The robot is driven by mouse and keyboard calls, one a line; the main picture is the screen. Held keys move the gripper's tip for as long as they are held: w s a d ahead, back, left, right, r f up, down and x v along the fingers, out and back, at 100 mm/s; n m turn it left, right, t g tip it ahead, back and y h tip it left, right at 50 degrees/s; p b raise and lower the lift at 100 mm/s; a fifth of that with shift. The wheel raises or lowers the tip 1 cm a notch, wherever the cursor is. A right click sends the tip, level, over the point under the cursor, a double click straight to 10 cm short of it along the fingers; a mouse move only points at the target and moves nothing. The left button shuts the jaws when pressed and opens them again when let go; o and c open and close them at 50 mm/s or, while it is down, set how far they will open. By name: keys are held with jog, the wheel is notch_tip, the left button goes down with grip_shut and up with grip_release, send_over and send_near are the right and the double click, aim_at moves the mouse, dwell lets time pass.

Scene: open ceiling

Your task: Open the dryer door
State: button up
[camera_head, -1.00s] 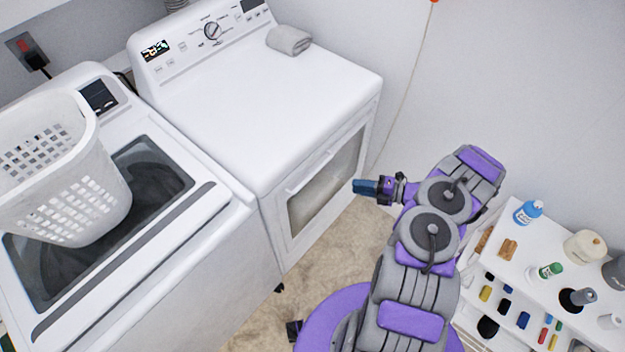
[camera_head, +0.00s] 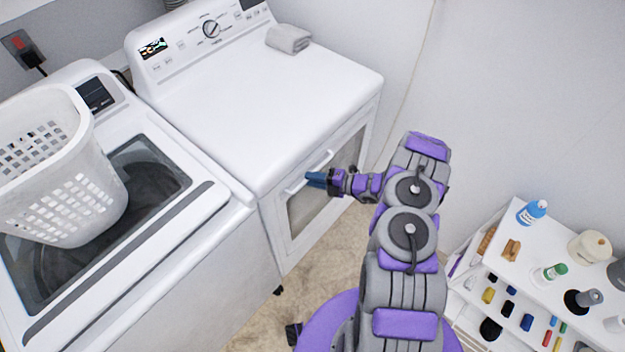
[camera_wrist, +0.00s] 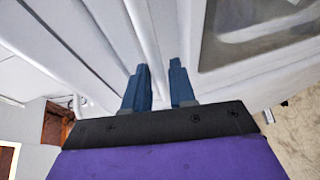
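The dryer (camera_head: 260,110) is the white machine at the back middle in the head view. Its door (camera_head: 325,195), with a dark window, faces right and looks closed. A white bar handle (camera_head: 308,174) runs along the door's upper part. My gripper (camera_head: 308,179) is at the handle in the head view, overlapping it. In the wrist view my two blue fingers (camera_wrist: 160,78) are apart with a gap between them, pointing at the white door front (camera_wrist: 185,50). A long white bar (camera_wrist: 143,35) lies just ahead of the fingertips. I cannot tell whether they touch it.
A washer (camera_head: 150,270) with a white basket (camera_head: 60,170) on its lid stands left of the dryer. A grey towel (camera_head: 288,39) lies on the dryer. A white shelf cart (camera_head: 510,255) with bottles stands at right. Beige floor (camera_head: 300,260) is open before the door.

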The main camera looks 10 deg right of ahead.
jog(key=shift+w+a, duration=0.15)
jog(key=shift+a, duration=0.1)
jog(key=shift+c, duration=0.5)
grip_shut()
